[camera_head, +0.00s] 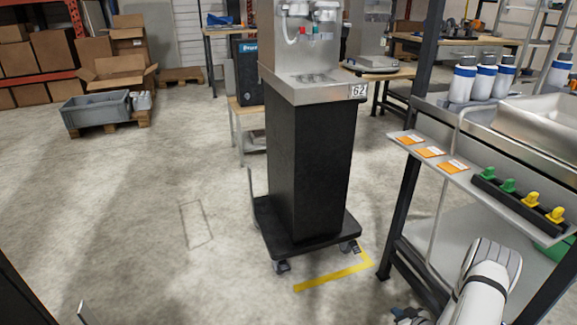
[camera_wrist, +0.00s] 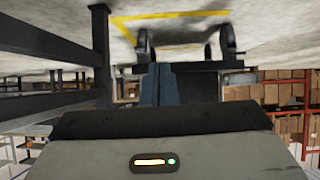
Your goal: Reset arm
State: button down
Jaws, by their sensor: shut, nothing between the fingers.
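My gripper (camera_wrist: 161,68) shows in the wrist view as two dark blue-grey fingers side by side, shut with nothing between them. The grey wrist housing with its small lights hides their lower part. The wrist view is upside down, with the floor at the top. The fingers stand in front of the wheeled base (camera_wrist: 205,66) of the dispenser stand, apparently not touching it. In the head view, my white arm is at the bottom right beside the shelf rack; I cannot make out the fingers there.
The dispenser stand (camera_head: 310,165), marked 62, stands centrally by yellow floor tape (camera_head: 335,272). At right, a rack holds a narrow shelf (camera_head: 482,187) with orange cards, green and yellow knobs, and white bottles (camera_head: 462,82). A grey crate (camera_head: 95,110) stands at back left.

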jog(key=w+r+g+h+p, duration=0.15)
jog(key=r+p, duration=0.25)
jog(key=r, duration=0.9)
jog(key=w+a+r+m+g+h+p, duration=0.15)
jog(key=r+p, duration=0.25)
jog(key=r, duration=0.9)
jog(key=w+r+h+p, duration=0.2)
jog(key=r+p, duration=0.2)
jog(key=r, duration=0.9)
jog(key=s+a+r+m+g+p, duration=0.1)
jog(key=s+a+r+p, duration=0.3)
jog(key=r, duration=0.6)
jog(key=s+a+r+g+p, duration=0.1)
jog(key=s+a+r+p, duration=0.25)
jog(key=s+r, duration=0.4)
jog(key=s+a+r+m+g+p, duration=0.1)
jog(key=s+a+r+p, duration=0.3)
jog(key=r, duration=0.7)
jog(key=s+a+r+g+p, duration=0.1)
jog(key=s+a+r+p, duration=0.1)
jog(key=s+a+r, duration=0.3)
jog(key=s+a+r+g+y+p, duration=0.1)
jog(key=s+a+r+p, duration=0.2)
jog(key=s, duration=0.7)
notch_tip(320, 180, up, 3)
jog(key=shift+s+a+f, duration=0.15)
jog(key=shift+s+a, duration=0.15)
jog(key=shift+a, duration=0.85)
